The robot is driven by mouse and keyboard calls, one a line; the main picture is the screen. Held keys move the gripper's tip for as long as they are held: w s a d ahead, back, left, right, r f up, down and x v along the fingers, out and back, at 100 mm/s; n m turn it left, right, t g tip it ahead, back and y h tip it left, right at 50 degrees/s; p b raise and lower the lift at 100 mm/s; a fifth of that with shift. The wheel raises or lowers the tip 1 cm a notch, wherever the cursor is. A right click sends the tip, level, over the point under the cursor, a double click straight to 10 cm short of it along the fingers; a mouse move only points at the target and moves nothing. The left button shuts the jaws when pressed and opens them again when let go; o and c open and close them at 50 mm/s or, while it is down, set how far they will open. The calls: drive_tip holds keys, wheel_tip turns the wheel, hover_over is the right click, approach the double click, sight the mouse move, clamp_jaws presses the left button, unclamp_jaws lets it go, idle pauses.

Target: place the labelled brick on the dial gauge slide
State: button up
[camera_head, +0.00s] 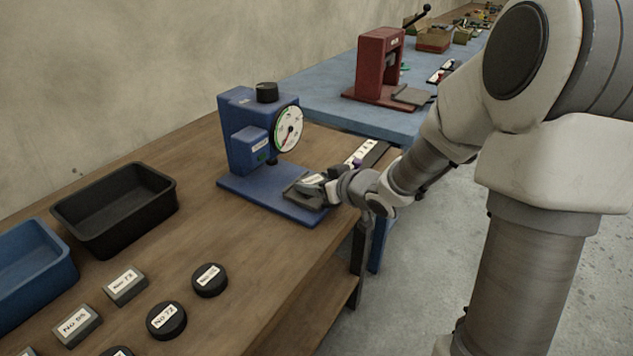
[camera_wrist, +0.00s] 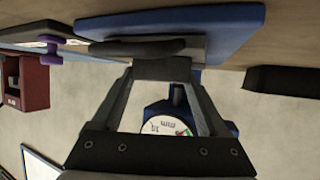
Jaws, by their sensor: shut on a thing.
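The labelled brick (camera_head: 314,179) is a small grey block with a white label, at the slide of the blue dial gauge. My gripper (camera_head: 330,186) reaches in from the right and is shut on it. In the wrist view the dark brick (camera_wrist: 163,69) sits between my fingertips, close against the slide; I cannot tell whether it rests there. The slide (camera_head: 303,197) is a grey plate on the gauge's blue base (camera_head: 240,187), partly hidden by brick and gripper. The round dial (camera_head: 289,131) faces right; it also shows in the wrist view (camera_wrist: 167,127).
A black bin (camera_head: 115,212) and a blue bin (camera_head: 30,270) stand at the left of the wooden table. Several labelled grey bricks and black discs (camera_head: 210,280) lie in front. A red press (camera_head: 378,68) stands on the blue table behind. Bare wood lies between bins and gauge.

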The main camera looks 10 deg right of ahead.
drive_tip(key=o, duration=1.3)
drive_tip(key=shift+r, duration=0.1)
drive_tip(key=shift+s+d+r+p, duration=0.15)
drive_tip(key=shift+r+p, duration=0.1)
drive_tip(key=shift+p, duration=0.15)
drive_tip(key=p+v, duration=0.4)
drive_tip(key=v, duration=0.7)
drive_tip(key=shift+s+p, duration=0.3)
drive_tip(key=shift+p, duration=0.1)
